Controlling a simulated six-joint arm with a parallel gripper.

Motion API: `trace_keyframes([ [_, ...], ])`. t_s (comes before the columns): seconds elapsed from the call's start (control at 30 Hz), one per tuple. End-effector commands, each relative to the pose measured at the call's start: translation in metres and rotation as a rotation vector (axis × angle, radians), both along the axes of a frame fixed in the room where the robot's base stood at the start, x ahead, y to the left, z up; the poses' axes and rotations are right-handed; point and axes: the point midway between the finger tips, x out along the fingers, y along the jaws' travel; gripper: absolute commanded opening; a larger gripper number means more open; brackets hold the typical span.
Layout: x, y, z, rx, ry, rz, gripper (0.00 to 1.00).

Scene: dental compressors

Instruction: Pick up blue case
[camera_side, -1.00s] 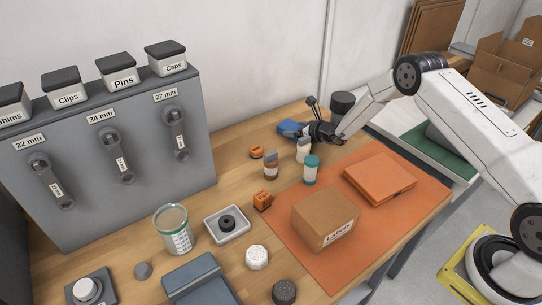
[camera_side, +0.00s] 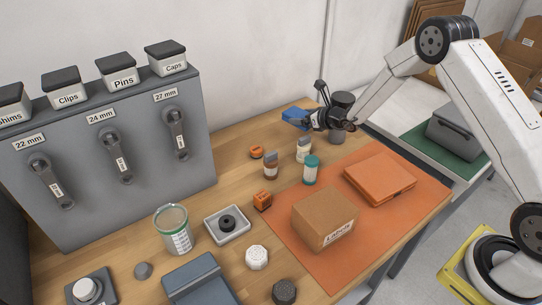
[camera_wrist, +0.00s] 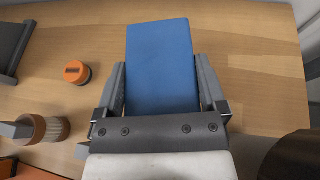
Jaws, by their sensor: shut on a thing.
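The blue case (camera_side: 295,117) is a small flat blue block near the back of the wooden table. It also fills the middle of the wrist view (camera_wrist: 161,62), between the two grey fingers. My gripper (camera_side: 311,119) is shut on the blue case and holds it above the table. In the wrist view my gripper (camera_wrist: 163,88) has one finger along each long side of the case. The case's underside is hidden.
An orange mat (camera_side: 405,220) holds a cardboard box (camera_side: 325,218) and an orange case (camera_side: 379,178).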

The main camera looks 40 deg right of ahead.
Motion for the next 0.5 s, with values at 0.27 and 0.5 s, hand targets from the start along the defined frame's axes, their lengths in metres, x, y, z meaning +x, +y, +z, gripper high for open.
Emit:
trace_keyframes([
  [0.27,-0.035,0.004,0.03,0.0,-0.001,0.0,0.29],
  [0.5,-0.069,0.008,0.044,0.0,-0.001,-0.001,0.29],
])
